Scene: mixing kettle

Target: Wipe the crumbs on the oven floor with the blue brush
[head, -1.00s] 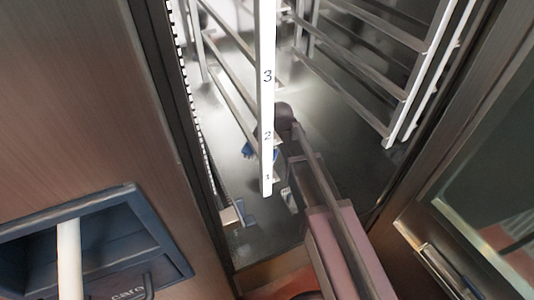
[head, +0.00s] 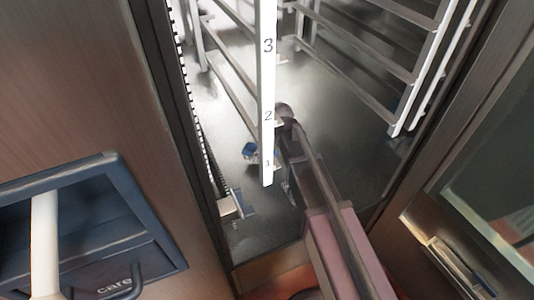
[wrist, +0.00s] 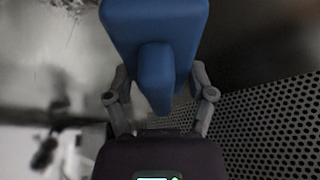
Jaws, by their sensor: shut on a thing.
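The blue brush (wrist: 155,35) fills the top middle of the wrist view, its narrow grip between my fingers. My gripper (wrist: 160,100) is shut on it. In the head view a small blue part of the brush (head: 250,150) shows low over the oven floor (head: 330,150), left of the numbered white post. That post hides most of my gripper there. I cannot tell whether the brush touches the floor. Crumbs cannot be made out in the head view; a dark, blurred, fuzzy patch (wrist: 65,6) at the wrist view's upper left may be crumbs.
The numbered white post (head: 267,90) stands in front of my gripper. Rack rails line the left (head: 230,75) and right (head: 370,60) of the oven. A perforated panel (wrist: 265,125) is close at right in the wrist view. The glass door (head: 490,190) stands at right.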

